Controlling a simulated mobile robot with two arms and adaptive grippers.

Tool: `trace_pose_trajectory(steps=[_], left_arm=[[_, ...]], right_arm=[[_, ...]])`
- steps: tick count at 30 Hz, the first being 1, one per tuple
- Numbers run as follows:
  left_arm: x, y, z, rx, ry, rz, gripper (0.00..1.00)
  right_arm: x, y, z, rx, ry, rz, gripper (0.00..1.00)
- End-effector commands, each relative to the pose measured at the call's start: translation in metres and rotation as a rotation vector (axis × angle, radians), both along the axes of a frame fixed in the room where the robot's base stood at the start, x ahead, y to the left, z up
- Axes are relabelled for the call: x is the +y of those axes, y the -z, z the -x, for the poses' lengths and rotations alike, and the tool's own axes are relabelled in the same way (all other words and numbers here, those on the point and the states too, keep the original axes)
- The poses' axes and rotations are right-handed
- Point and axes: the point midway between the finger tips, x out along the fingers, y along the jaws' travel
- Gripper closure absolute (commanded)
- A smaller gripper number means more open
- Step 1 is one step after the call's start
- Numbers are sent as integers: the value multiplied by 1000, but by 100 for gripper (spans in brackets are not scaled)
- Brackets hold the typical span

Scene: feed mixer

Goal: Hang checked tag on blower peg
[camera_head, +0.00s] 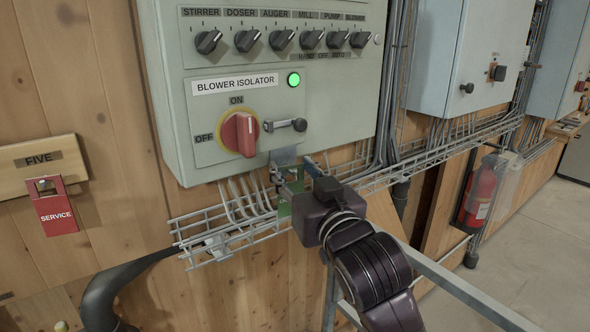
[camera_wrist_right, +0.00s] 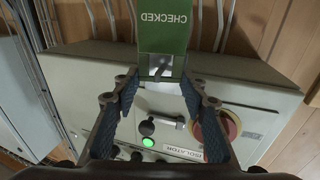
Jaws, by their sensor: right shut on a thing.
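My right gripper (camera_head: 287,182) is just below the blower isolator box, shut on the green checked tag (camera_head: 284,209). In the right wrist view the tag (camera_wrist_right: 164,32) shows the word CHECKED, and its upper end is between my fingertips (camera_wrist_right: 158,82). The blower peg (camera_head: 287,125), a short metal bar with a dark round end (camera_head: 300,125), sticks out beside the red isolator switch (camera_head: 240,134). It also shows in the right wrist view (camera_wrist_right: 165,120). The tag is apart from the peg, lower than it. My left gripper is not in view.
A wire cable tray (camera_head: 225,228) runs under the grey cabinet (camera_head: 180,120), close to my gripper. A red service tag (camera_head: 56,210) hangs on the board marked FIVE (camera_head: 30,163) at left. A green lamp (camera_head: 293,80) is lit above the peg.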

Motion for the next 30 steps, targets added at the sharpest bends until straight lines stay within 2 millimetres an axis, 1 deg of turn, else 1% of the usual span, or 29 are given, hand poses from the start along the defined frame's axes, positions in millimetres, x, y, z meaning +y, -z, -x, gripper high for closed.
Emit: trace_pose_trajectory(steps=[12,13,18,26,30], left_arm=[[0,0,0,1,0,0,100],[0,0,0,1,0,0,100],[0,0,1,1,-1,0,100],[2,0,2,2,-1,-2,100],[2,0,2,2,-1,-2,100]], right_arm=[[0,0,0,0,0,0,83],[0,0,0,0,0,0,57],[0,0,0,0,0,0,40],[0,0,0,0,0,0,40],[-4,0,10,-1,0,0,40]])
